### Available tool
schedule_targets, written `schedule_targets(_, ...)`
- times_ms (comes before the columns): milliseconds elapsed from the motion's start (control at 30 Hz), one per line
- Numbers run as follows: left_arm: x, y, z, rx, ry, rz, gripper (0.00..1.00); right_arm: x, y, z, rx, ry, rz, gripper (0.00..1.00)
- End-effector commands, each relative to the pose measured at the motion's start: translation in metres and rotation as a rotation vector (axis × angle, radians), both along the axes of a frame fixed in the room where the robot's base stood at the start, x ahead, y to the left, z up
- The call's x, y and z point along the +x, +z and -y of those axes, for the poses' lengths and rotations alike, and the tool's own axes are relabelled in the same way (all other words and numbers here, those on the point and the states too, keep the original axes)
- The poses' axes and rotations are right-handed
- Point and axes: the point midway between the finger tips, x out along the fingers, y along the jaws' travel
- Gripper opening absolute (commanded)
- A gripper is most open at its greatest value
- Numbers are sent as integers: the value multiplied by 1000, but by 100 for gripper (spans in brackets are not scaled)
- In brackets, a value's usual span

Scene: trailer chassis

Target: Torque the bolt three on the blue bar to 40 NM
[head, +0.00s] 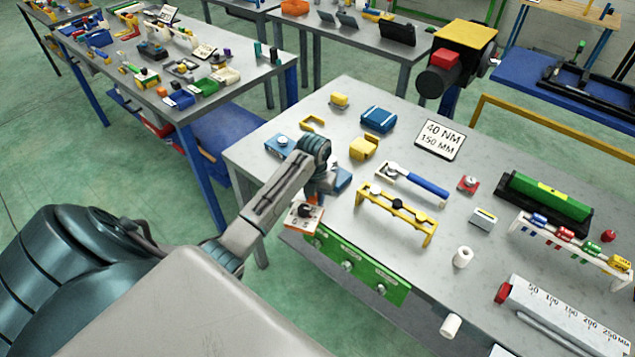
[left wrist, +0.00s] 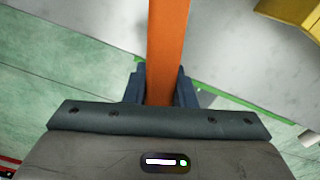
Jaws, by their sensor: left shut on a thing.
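My left gripper (head: 318,192) reaches down at the near left edge of the grey table. In the left wrist view its dark fingers (left wrist: 161,90) are shut on an orange piece (left wrist: 167,45). In the head view this appears to be the orange-sided box (head: 305,216) with a white face and black knob, at the table edge. A wrench with a blue handle (head: 424,187) lies on the table. A sign (head: 440,139) reads 40 NM and 150 MM. I cannot pick out a blue bar with bolts. My right gripper is out of view.
A green bar (head: 388,286) with several bolts is at the table's front edge. A yellow stand (head: 397,210), blue box (head: 378,119), yellow block (head: 363,148) and green case (head: 545,197) are on the table (head: 320,130). A marked length scale (head: 560,315) lies at the right.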

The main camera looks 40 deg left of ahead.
Motion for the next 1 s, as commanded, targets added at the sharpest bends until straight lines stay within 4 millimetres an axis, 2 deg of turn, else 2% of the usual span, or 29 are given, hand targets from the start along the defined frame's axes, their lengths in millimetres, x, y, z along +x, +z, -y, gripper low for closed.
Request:
schedule_targets(400,-3,1,-13,1,-89,2,0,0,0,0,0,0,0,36)
schedule_targets(1000,-3,1,-13,0,-88,2,0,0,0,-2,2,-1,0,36)
